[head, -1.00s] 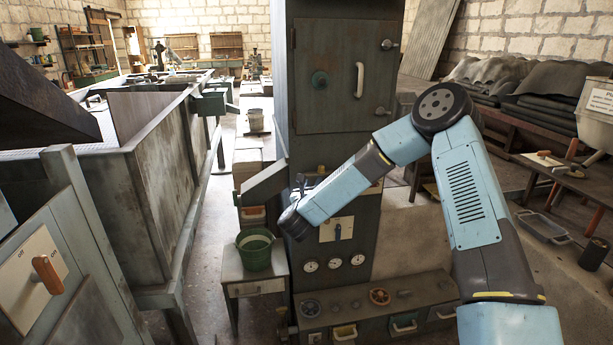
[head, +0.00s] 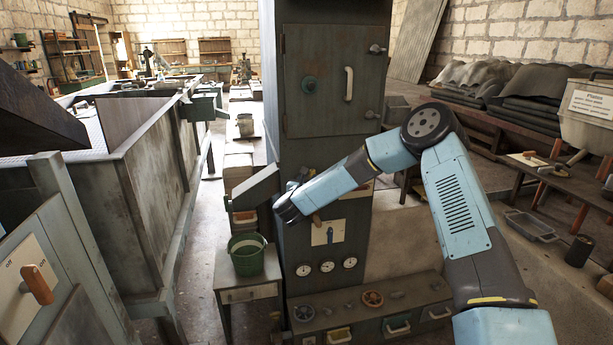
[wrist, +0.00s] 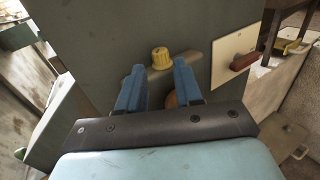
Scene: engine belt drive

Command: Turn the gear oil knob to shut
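In the wrist view a ribbed yellow knob (wrist: 160,57) stands on the grey cabinet face, with a grey bar-like piece beside it. My gripper (wrist: 158,68) has two blue fingers, spread apart and empty. The knob shows in the gap between the fingertips, apparently just beyond them; I see no grip on it. A round orange-brown part (wrist: 172,99) is partly hidden behind the fingers. I cannot read any label naming the gear oil knob. In the head view the end of my arm is at the cabinet's left front, and the yellow knob is hidden.
A red-brown lever (wrist: 245,61) sits on a pale plate at right in the wrist view. A green bucket (head: 246,259) stands on a small table (head: 250,292).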

